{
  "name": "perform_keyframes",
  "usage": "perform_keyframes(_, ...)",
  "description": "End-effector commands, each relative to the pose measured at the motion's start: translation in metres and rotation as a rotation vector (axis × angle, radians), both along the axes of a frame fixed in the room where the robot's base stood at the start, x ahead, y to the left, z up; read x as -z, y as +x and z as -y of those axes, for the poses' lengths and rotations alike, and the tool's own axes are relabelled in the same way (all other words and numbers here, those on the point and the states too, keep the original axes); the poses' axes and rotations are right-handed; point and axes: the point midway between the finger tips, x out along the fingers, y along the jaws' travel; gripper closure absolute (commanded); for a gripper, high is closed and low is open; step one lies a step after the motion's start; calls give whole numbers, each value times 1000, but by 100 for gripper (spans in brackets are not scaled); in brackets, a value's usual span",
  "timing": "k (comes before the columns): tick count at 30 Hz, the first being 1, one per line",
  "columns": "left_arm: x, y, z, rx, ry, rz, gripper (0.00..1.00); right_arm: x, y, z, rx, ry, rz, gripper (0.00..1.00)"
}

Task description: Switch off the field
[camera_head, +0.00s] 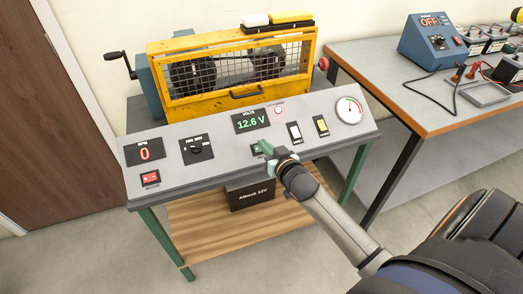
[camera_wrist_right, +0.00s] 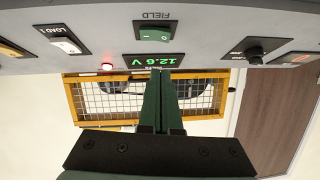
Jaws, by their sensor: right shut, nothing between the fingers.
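The field switch is a green rocker in a black plate on the sloped grey panel. It shows whole in the right wrist view (camera_wrist_right: 154,33), under the label FIELD, in an upside-down picture. In the right wrist view the green fingers of my right gripper (camera_wrist_right: 160,76) are together and empty. Their tips overlap the volts display, just short of the switch in the picture; I cannot tell whether they touch the panel. My left gripper is not in view.
The panel has a volts display (camera_head: 252,121) reading 12.6 V, an RPM display (camera_head: 145,152) reading 0, a knob (camera_head: 196,148), a red motor switch (camera_head: 150,178), two load switches and a dial (camera_head: 348,110). A yellow caged machine (camera_head: 230,70) stands behind. A bench is at right.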

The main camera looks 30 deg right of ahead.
Motion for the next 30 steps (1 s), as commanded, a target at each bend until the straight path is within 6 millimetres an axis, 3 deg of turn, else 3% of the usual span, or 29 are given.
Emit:
perform_keyframes(3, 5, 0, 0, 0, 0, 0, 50, 19, 8, -1, 0, 1, -3, 100)
perform_keyframes(9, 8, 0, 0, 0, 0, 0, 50, 32, 16, -1, 0, 1, -3, 100)
perform_keyframes(30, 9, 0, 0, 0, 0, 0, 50, 39, 20, -2, 1, -2, -3, 100)
